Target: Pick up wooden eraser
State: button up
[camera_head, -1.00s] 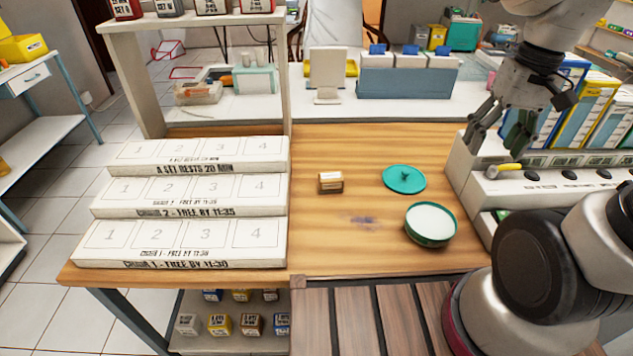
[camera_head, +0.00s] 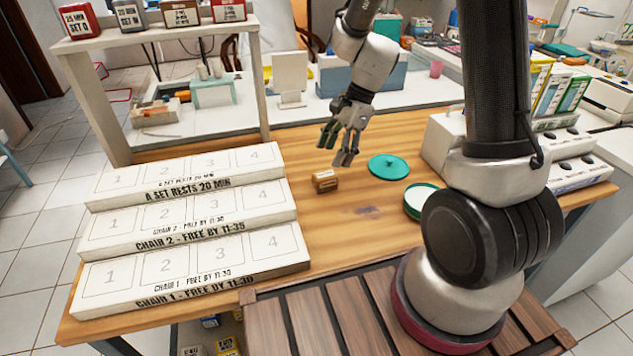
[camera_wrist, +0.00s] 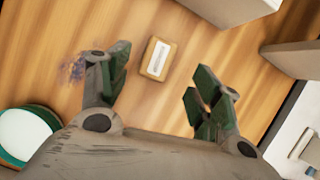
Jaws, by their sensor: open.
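The wooden eraser (camera_head: 325,181) is a small brown block with a pale top, lying on the wooden table (camera_head: 330,228) to the right of the numbered steps. My gripper (camera_head: 336,156) is open and empty, above and slightly behind the eraser in the head view. In the wrist view the eraser (camera_wrist: 157,58) lies beyond the fingertips, between the lines of the spread fingers of my gripper (camera_wrist: 159,82). The eraser shows whole in both views, and nothing touches it.
A teal lid (camera_head: 389,167) lies right of the eraser. A round green-rimmed dish (camera_head: 417,203) is partly hidden by my arm. A white unit (camera_head: 445,135) stands at right. Table in front of the eraser is clear.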

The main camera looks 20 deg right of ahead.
aim_at(326, 174)
jog(key=shift+w+m, duration=0.1)
jog(key=shift+m, duration=0.5)
jog(key=shift+a+f, duration=0.1)
jog(key=shift+f, duration=0.2)
jog(key=x, duration=0.7)
jog(key=shift+f, duration=0.2)
jog(key=c, duration=1.1)
